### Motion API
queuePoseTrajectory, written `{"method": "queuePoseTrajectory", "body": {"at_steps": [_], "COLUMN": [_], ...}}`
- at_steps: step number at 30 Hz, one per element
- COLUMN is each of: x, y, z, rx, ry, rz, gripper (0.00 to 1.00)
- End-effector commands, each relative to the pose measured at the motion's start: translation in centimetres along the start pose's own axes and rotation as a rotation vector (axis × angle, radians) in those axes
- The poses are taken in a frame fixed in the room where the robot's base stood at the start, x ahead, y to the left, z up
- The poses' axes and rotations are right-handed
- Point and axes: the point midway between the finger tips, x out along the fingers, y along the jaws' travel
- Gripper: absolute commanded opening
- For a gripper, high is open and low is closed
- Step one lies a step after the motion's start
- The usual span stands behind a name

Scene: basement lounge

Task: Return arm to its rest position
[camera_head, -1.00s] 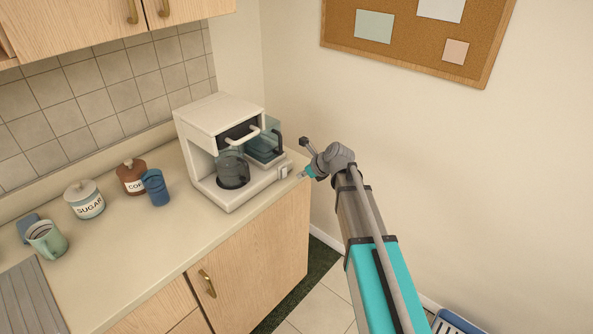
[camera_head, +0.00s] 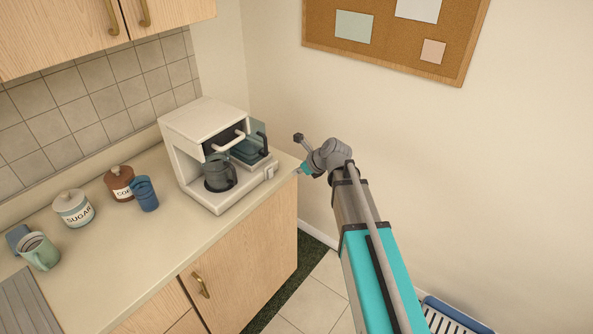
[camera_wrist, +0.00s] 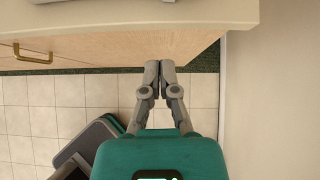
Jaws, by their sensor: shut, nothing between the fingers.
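My gripper (camera_wrist: 159,80) shows in the wrist view with its two grey fingers together and nothing between them. It points toward the counter's edge and the wooden cabinet front (camera_wrist: 110,52). In the head view my arm reaches up from the bottom right. Its teal and grey end (camera_head: 299,171) is beside the right end of the counter, close to the white coffee maker (camera_head: 204,126). The fingertips are too small there to make out clearly. The coffee maker holds a dark glass carafe (camera_head: 219,173).
The counter (camera_head: 150,240) also bears a sugar jar (camera_head: 73,209), a brown coffee jar (camera_head: 119,184), a blue cup (camera_head: 144,194) and a green mug (camera_head: 40,252). A corkboard (camera_head: 395,28) hangs on the wall. A blue slatted object (camera_head: 452,318) lies at the floor's lower right.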

Motion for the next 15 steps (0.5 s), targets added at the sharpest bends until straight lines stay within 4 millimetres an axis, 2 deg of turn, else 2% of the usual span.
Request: {"method": "queuePoseTrajectory", "body": {"at_steps": [10, 15], "x": [-0.03, -0.33], "y": [0.13, 0.69], "z": [-0.12, -0.94], "rx": [-0.014, -0.107], "ry": [0.005, 0.033], "rz": [0.001, 0.006], "gripper": [0.0, 0.0]}}
